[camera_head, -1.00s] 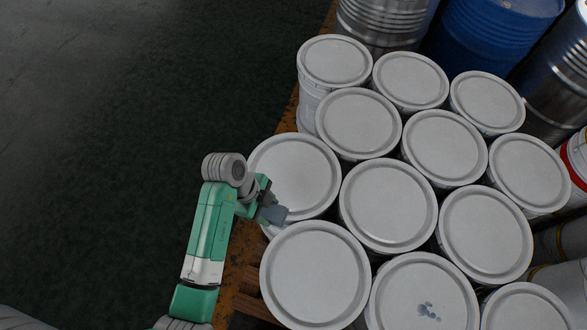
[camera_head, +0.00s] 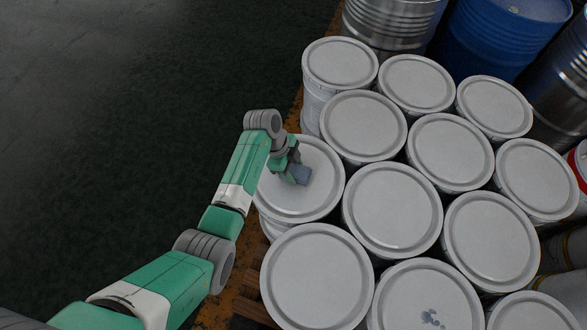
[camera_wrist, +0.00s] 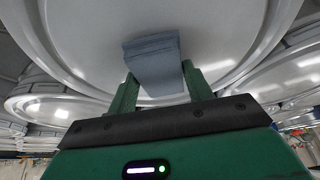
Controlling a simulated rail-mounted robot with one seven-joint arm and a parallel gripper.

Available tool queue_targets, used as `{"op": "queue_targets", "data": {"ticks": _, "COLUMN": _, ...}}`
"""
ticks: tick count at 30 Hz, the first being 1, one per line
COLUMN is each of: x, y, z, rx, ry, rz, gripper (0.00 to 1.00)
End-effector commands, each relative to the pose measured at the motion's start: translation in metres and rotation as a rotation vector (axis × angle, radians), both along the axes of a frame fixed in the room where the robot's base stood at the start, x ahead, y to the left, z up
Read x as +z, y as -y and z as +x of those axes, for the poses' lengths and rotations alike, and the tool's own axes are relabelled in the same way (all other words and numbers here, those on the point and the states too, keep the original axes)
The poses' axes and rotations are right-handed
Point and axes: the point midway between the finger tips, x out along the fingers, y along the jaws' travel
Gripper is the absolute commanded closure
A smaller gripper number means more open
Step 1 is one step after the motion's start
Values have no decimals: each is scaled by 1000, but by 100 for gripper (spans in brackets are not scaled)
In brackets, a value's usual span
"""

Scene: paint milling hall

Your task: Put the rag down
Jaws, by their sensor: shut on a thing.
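The rag (camera_head: 301,175) is a small folded grey-blue cloth. My gripper (camera_head: 292,171) is shut on it, over the lid of the white bucket (camera_head: 318,205) at the left of the group. In the wrist view the rag (camera_wrist: 152,58) sticks out between the two green fingers of my gripper (camera_wrist: 158,88), in front of the white lid (camera_wrist: 85,50). I cannot tell whether the rag touches the lid.
Several white lidded buckets (camera_head: 392,210) stand close together on a wooden pallet (camera_head: 250,290). One front lid has blue-grey spots (camera_head: 431,318). Blue (camera_head: 497,35) and steel drums (camera_head: 385,25) stand behind. Dark floor (camera_head: 120,120) at the left is clear.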

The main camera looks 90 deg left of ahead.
Motion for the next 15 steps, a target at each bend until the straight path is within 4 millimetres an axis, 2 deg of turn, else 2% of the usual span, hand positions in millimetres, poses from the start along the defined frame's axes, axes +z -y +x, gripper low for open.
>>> {"op": "queue_targets", "data": {"ticks": 11, "x": -8, "y": 0, "z": 0, "rx": -1, "ry": 1, "rz": 1, "gripper": 71}}
{"op": "queue_targets", "data": {"ticks": 12, "x": -6, "y": 0, "z": 0, "rx": -1, "ry": 1, "rz": 1, "gripper": 42}}
{"op": "queue_targets", "data": {"ticks": 14, "x": -6, "y": 0, "z": 0, "rx": -1, "ry": 1, "rz": 1, "gripper": 30}}
{"op": "queue_targets", "data": {"ticks": 15, "x": -6, "y": 0, "z": 0, "rx": -1, "ry": 1, "rz": 1, "gripper": 28}}
